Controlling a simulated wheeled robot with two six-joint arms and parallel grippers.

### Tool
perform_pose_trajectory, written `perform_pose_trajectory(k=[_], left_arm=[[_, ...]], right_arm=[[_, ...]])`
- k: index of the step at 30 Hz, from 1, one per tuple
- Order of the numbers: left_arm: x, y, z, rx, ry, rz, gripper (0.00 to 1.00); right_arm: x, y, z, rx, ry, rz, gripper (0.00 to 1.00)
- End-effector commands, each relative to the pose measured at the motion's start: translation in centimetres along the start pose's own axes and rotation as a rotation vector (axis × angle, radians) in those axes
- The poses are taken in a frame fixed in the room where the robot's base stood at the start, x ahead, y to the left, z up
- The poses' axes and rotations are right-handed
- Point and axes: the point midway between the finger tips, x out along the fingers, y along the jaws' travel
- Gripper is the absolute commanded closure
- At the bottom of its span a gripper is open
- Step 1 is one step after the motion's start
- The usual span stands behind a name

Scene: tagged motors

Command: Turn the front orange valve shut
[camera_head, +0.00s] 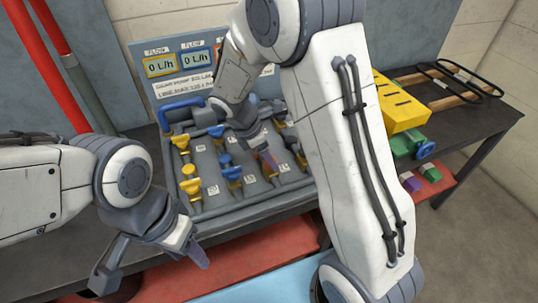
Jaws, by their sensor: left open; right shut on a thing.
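The valve panel (208,205) is a grey tray on the dark table with rows of coloured valves. My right gripper (266,150) reaches down over its third column and is shut on the front orange valve (270,161). Only a small reddish part of that valve shows between the fingers; its handle angle is hidden. The front yellow valve (191,186) and front blue valve (230,171) stand to its left. My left gripper (150,268) is open and empty, in front of the table at lower left.
Behind the panel, a yellow-framed display (159,65) and a blue-framed display (195,59) read 0 L/h. A third display is mostly hidden by my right arm. A yellow block (400,105) and green part (408,145) lie at right.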

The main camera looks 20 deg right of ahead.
Motion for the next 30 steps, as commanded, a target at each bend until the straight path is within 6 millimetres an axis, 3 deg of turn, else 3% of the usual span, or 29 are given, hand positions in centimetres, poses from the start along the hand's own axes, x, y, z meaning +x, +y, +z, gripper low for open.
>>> perform_pose_trajectory(k=[11,30], left_arm=[[-1.7,0.1,-0.1,0.0,0.0,0.0,0.5],[-6.4,0.5,-0.3,0.0,0.0,0.0,0.5]], right_arm=[[-0.3,0.1,0.1,0.133,-0.002,-0.058,0.88],[-0.2,0.5,0.4,0.681,-0.001,-0.282,0.88]])
